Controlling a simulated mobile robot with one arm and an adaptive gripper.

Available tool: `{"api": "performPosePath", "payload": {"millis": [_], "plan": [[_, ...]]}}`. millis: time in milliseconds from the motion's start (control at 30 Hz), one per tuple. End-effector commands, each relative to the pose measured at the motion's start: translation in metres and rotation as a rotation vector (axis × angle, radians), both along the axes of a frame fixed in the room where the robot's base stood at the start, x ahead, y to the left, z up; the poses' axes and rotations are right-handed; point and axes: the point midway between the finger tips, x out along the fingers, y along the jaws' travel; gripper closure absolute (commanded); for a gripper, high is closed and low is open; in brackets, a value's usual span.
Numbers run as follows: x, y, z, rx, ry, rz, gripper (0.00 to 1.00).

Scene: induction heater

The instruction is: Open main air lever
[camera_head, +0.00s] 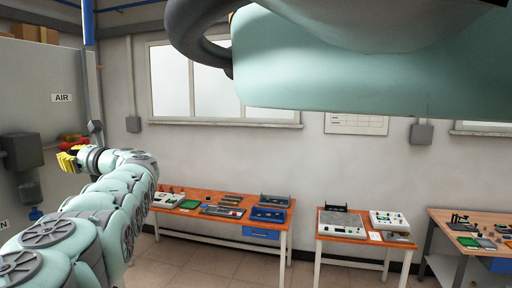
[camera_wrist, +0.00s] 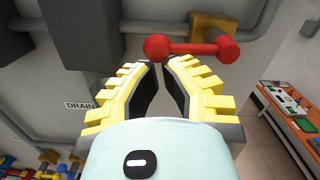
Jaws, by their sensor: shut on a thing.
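The main air lever (camera_wrist: 195,48) is a red bar with a round knob at each end, at the top of the wrist view. It lies roughly level in that picture, beside a brass-coloured valve body (camera_wrist: 213,28) on a grey pipe. My gripper (camera_wrist: 162,65) has yellow, ribbed fingers with black pads. Its fingertips are at the lever's left knob, shut on the lever, with a gap between the pads lower down. The exact contact is hard to see. In the head view my gripper (camera_head: 68,160) is at the left wall panel, with the red lever (camera_head: 73,139) just above it.
The grey panel (camera_head: 45,75) carries an AIR label (camera_head: 62,98) and a dark grey unit (camera_head: 22,152). A DRAIN label (camera_wrist: 80,105) and several small coloured valves (camera_wrist: 40,170) show in the wrist view. Orange-topped tables (camera_head: 225,209) stand along the back wall, well apart from my gripper.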

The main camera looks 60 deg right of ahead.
Motion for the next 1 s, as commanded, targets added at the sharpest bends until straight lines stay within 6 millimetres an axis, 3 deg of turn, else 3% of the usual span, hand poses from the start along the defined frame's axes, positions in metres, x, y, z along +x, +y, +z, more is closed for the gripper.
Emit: {"api": "performPosePath", "payload": {"millis": [333,633,733,1000], "plan": [[0.001,0.004,-0.002,-0.002,-0.004,0.009,1.0],[0.001,0.003,-0.048,0.001,0.0,0.007,1.0],[-0.004,-0.002,-0.04,-0.008,0.001,0.005,1.0],[-0.019,-0.009,-0.042,-0.006,0.004,0.001,1.0]]}}
